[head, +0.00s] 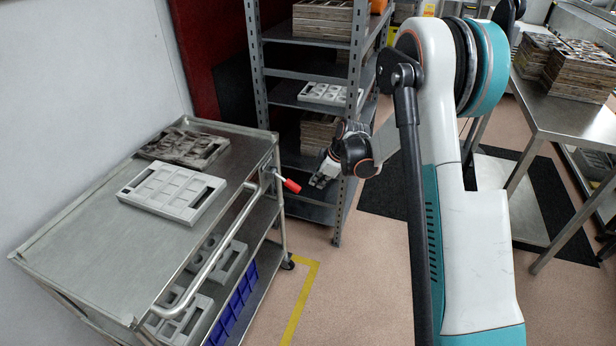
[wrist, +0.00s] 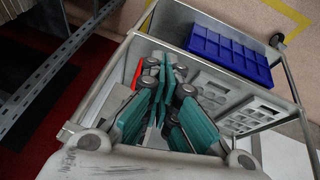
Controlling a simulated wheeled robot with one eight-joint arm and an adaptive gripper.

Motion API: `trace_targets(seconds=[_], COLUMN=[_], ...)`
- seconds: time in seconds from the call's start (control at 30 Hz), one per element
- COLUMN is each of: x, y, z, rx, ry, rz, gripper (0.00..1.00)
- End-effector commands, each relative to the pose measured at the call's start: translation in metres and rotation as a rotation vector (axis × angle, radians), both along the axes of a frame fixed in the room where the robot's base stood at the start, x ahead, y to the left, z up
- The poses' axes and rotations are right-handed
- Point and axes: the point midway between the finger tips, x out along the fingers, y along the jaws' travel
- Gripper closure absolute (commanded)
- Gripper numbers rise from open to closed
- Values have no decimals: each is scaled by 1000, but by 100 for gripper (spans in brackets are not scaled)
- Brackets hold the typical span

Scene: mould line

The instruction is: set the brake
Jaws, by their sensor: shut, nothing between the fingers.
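The brake lever with a red grip (head: 291,186) sticks out from the far right corner of the metal cart (head: 90,235). My gripper (head: 318,181) is a little to the right of the red grip in the head view, with a small gap between them in the picture. In the wrist view my gripper's teal fingers (wrist: 163,82) are together and empty. A red part (wrist: 138,72) shows beside and partly behind the fingers there; most of the lever is hidden. I cannot tell whether the fingers touch it.
Grey mould trays (head: 172,190) lie on the cart top, and a blue crate (head: 234,303) is on its lower shelf. A grey shelf rack (head: 258,90) stands just behind my gripper. A steel table (head: 560,112) is at right.

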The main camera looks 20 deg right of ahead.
Motion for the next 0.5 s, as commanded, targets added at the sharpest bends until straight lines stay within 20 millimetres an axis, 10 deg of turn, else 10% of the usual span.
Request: trace_targets(seconds=[0.5], x=[-29], y=[-30], z=[10], rx=[-1], ry=[0], rz=[-1], gripper=[100])
